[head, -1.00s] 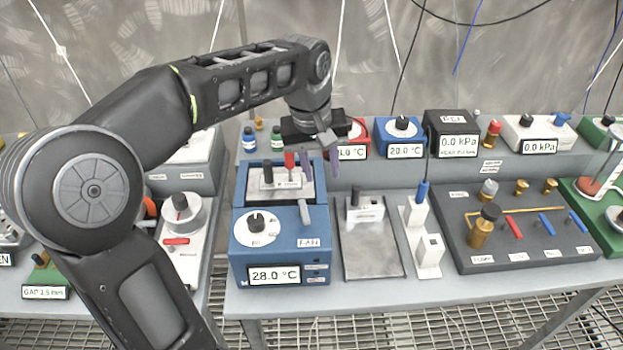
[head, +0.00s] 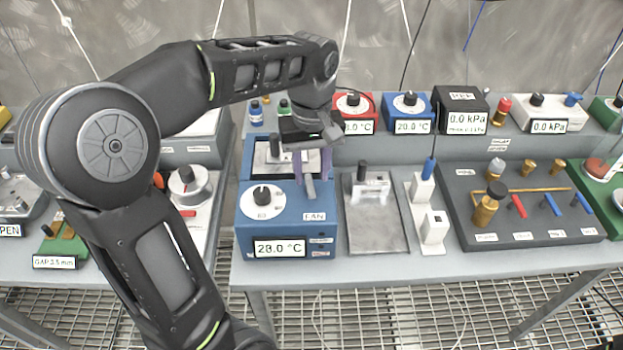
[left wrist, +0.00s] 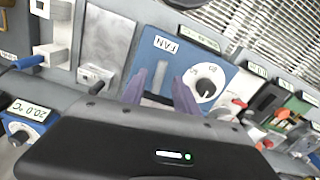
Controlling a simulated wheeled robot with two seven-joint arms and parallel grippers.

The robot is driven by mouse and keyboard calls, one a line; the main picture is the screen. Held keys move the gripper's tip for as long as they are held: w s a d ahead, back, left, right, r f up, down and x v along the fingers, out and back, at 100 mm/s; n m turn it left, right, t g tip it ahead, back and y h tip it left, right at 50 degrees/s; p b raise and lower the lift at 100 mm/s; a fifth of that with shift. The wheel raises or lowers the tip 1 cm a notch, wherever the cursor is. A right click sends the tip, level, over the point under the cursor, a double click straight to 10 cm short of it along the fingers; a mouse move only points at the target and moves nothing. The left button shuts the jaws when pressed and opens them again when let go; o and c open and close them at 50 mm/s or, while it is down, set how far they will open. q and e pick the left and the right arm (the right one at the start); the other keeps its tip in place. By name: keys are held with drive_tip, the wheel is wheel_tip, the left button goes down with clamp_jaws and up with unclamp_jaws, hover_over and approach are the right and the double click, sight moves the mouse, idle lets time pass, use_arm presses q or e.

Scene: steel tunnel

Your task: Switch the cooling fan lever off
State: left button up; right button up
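The blue cooling unit (head: 288,232) stands at the front of the bench with a FAN label, a black dial and a 28.0 °C display. Its grey fan lever (head: 309,187) sticks up on the top right, above the label. My left gripper (head: 312,170) is just over the lever, its purple fingers apart, with the lever's end showing below and between them. In the left wrist view the fingers (left wrist: 160,92) are spread on the blue panel (left wrist: 178,62) behind the FAN label. Whether they touch the lever I cannot tell. My right gripper is not in view.
A grey metal plate (head: 376,225) with a small white block lies right of the unit, then a white stand (head: 432,228) and a dark valve board (head: 545,225). A white device with a dial (head: 188,195) stands left. Red and blue display boxes (head: 404,110) are behind.

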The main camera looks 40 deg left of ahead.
sight(311, 188)
use_arm(q)
drive_tip(key=shift+f, duration=1.65)
drive_tip(key=shift+c, duration=0.4)
clamp_jaws()
